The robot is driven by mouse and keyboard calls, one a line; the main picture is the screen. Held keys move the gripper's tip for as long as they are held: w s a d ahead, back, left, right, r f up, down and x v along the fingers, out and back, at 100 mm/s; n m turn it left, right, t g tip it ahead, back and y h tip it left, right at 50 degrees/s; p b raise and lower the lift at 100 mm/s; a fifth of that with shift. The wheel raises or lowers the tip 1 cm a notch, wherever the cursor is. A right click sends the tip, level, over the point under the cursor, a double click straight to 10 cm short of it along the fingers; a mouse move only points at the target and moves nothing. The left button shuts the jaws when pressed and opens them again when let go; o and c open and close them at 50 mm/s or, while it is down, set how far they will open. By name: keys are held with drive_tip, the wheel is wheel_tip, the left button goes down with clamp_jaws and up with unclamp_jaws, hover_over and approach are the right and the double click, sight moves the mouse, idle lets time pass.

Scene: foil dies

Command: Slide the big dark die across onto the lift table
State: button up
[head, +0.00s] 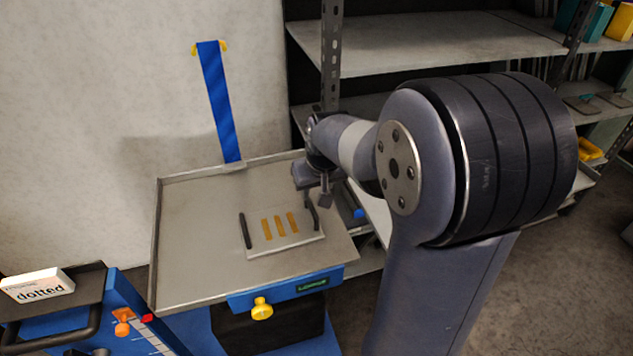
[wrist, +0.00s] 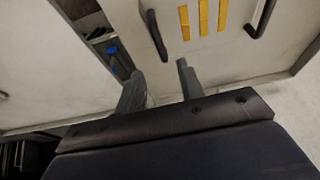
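A flat light-grey plate (head: 283,243) with two dark bar handles and three yellow strips lies on the grey tray-like table top (head: 190,215); it also shows in the wrist view (wrist: 205,55). It is the only die-like piece I make out, and its face is pale rather than dark. My gripper (head: 314,198) is over the table's right side, close to the plate's right handle (head: 312,212). In the wrist view my two fingers (wrist: 160,68) stand apart, with that handle's near end (wrist: 157,38) just ahead between them. I cannot tell whether they touch it.
A shelf rack (head: 430,45) stands behind and right, with a blue item (head: 360,213) low beside the table. A blue strap (head: 220,105) hangs on the wall. A yellow knob (head: 262,308) sticks out at the table's front.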

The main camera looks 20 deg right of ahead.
sight(312, 206)
drive_tip(key=b+x, duration=0.6)
drive_tip(key=x, duration=0.5)
drive_tip(key=shift+b, duration=0.3)
clamp_jaws()
